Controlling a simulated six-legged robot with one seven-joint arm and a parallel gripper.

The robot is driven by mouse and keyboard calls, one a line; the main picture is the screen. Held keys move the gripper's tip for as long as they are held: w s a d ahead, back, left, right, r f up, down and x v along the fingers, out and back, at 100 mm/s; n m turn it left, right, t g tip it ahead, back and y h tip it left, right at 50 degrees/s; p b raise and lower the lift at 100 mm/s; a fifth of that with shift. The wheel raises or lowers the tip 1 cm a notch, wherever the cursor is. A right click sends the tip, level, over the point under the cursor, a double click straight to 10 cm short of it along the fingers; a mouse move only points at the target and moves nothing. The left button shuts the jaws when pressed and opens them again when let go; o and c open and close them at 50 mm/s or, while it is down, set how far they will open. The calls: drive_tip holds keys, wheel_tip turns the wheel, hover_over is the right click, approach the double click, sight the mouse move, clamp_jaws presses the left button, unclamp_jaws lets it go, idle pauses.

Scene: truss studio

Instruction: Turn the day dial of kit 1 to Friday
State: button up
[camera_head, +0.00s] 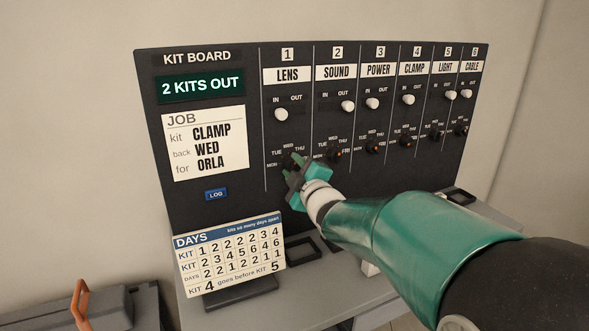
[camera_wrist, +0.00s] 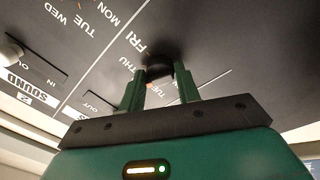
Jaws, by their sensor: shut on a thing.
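The kit 1 day dial (camera_wrist: 159,71) is a black round knob on the dark kit board (camera_head: 232,130). My gripper (camera_head: 301,172) is at this dial, below the LENS column, and covers most of it in the head view. In the wrist view the two green fingers (camera_wrist: 160,88) of my gripper are shut on the knob's sides. The THU and FRI marks (camera_wrist: 139,45) of kit 1 show beside the knob. The dial's pointer is hidden, so I cannot tell which day it is on.
The kit 2 dial (camera_head: 334,155) is close to the right of my gripper. The white kit 1 switch (camera_head: 281,115) is above it, on the IN side. A job card (camera_head: 205,145) and a DAYS card (camera_head: 230,258) are on the left. More dials and switches line the board to the right.

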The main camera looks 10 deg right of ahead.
drive_tip(key=m, duration=0.7)
drive_tip(key=shift+f+m+h, duration=0.1)
drive_tip(key=shift+m+h, duration=0.2)
drive_tip(key=shift+m, duration=0.1)
drive_tip(key=m, duration=0.3)
drive_tip(key=shift+m, duration=0.3)
drive_tip(key=shift+m+g, duration=0.3)
drive_tip(key=shift+m, duration=1.4)
drive_tip(key=shift+a, duration=0.1)
drive_tip(key=o, duration=0.9)
drive_tip(key=shift+o, duration=0.2)
drive_tip(key=shift+s+r, duration=0.1)
drive_tip(key=shift+r, duration=0.1)
drive_tip(key=s+d, duration=0.2)
drive_tip(key=s, duration=1.1)
drive_tip(key=shift+s, duration=0.25)
